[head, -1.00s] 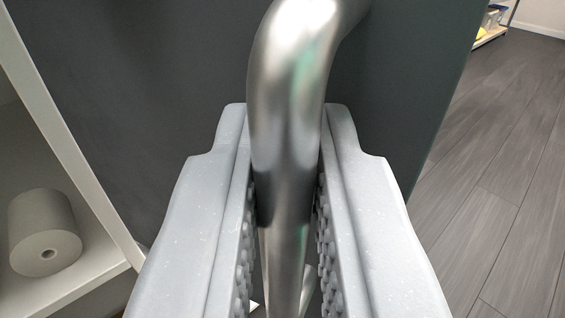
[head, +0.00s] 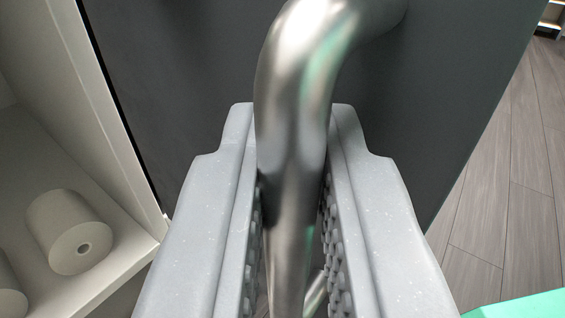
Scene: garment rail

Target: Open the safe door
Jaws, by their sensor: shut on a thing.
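The dark grey safe door (head: 190,90) fills the upper middle of the view. A shiny metal bar handle (head: 292,130) comes out from it, bends near the top and runs down between my fingers. My gripper (head: 292,190) is shut on the handle, with one pale grey finger on each side and ridged pads facing the bar. The lower end of the handle is partly hidden between the fingers. I cannot tell how far the door stands open.
At left is a cream shelf unit (head: 130,255) with a paper roll (head: 70,232) on it and part of another roll at the edge. Grey plank floor (head: 500,200) is clear at right. A green surface (head: 525,305) shows at the lower right corner.

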